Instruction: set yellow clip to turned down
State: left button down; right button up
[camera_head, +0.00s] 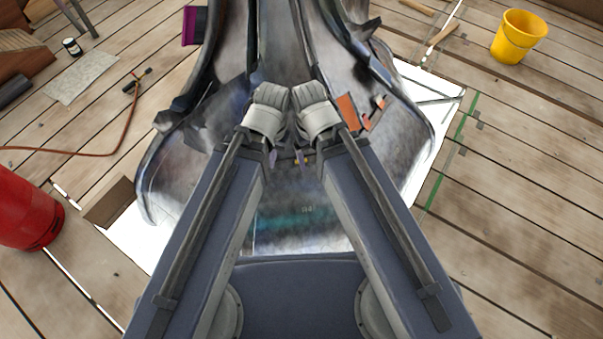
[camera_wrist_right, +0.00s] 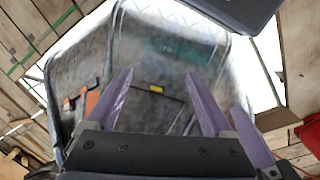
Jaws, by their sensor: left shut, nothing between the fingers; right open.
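The yellow clip (camera_wrist_right: 156,89) is a small bright piece on the grey metal spire finial (camera_wrist_right: 145,50), beside a thin dark line. In the right wrist view it appears between the fingers of my open right gripper (camera_wrist_right: 159,73), apart from both. My right gripper (camera_head: 301,158) points down at the finial. I cannot tell which way the clip is turned.
An orange piece (camera_head: 347,110) sits on the finial right of my wrists. A white sheet (camera_head: 127,240) lies under the finial on the plank floor. A red cylinder (camera_head: 25,212) with a hose stands left, and a yellow bucket (camera_head: 518,36) stands far right. The right floor is mostly clear.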

notch_tip(320, 180, down, 12)
jog(key=b, duration=0.9)
jog(key=w+a+f+t+b, duration=0.1)
jog(key=w+f+b, duration=0.4)
jog(key=f+b, duration=0.1)
jog(key=w+a+f+m+t+y+b, duration=0.1)
jog(key=w+f+t+b, duration=0.1)
jog(key=w+f+b, duration=0.4)
jog(key=w+a+f+m+t+b, duration=0.1)
jog(key=w+f+b, duration=0.5)
jog(key=b, duration=0.2)
jog(key=shift+w+a+f+t+y, duration=0.2)
jog(key=shift+t+y, duration=0.1)
jog(key=shift+y, duration=0.1)
pick_arm(q)
notch_tip(320, 180, down, 32)
jog(key=shift+r, duration=0.1)
pick_arm(e)
jog(key=shift+r, duration=0.1)
jog(key=c, duration=1.4)
